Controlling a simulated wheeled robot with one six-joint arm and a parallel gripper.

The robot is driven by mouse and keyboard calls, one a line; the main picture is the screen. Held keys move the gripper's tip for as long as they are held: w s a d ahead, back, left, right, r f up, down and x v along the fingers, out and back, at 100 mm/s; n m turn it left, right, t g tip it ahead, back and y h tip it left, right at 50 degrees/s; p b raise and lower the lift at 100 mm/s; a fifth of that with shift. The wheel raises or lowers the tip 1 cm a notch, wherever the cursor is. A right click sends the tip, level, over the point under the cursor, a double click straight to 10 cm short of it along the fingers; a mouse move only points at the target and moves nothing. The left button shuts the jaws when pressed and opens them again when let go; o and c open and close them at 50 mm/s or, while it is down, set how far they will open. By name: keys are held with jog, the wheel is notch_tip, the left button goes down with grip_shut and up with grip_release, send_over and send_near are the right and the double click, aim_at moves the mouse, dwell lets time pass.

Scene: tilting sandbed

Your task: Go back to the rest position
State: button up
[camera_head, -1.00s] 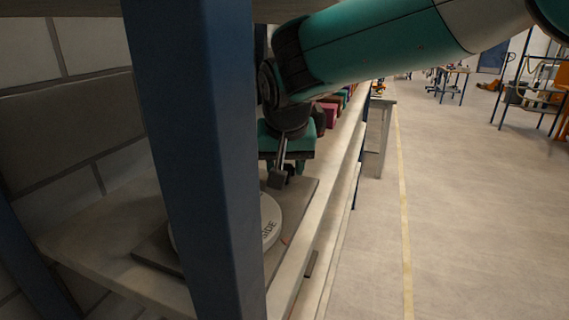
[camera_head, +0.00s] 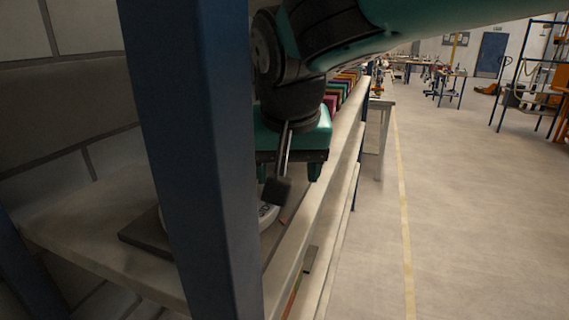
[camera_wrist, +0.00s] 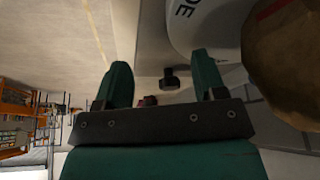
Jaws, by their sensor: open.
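My gripper (camera_wrist: 163,80) shows in the wrist view with its two teal fingers spread apart and nothing between them. In the head view my gripper's teal body (camera_head: 292,142) hangs over the shelf's front edge, just right of the blue post; its fingertips are partly hidden. A white disc with dark lettering (camera_wrist: 190,25) lies on the shelf close to the fingers in the wrist view. In the head view only a sliver of the disc (camera_head: 268,213) shows, behind the post and my gripper.
A blue post (camera_head: 195,150) stands close in front. The pale shelf (camera_head: 80,225) carries a dark plate (camera_head: 143,238). Several coloured blocks (camera_head: 340,88) line the shelf farther back. A brown rounded object (camera_wrist: 290,65) is near the fingers. The floor (camera_head: 470,190) at right is open.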

jog(key=shift+s, duration=1)
jog(key=shift+w+d, duration=0.1)
jog(key=shift+d, duration=0.2)
jog(key=s+d+f+n+g, duration=0.2)
jog(key=s+d+f+n, duration=0.15)
jog(key=d, duration=0.65)
jog(key=s+d+f+n+g+y, duration=0.1)
jog(key=s+d+f+y, duration=0.1)
jog(key=s, duration=0.4)
jog(key=s+d+f+n+g+y, duration=0.1)
jog(key=s+f+n+y, duration=0.1)
jog(key=s, duration=0.4)
jog(key=shift+d+g, duration=0.3)
jog(key=shift+d, duration=0.1)
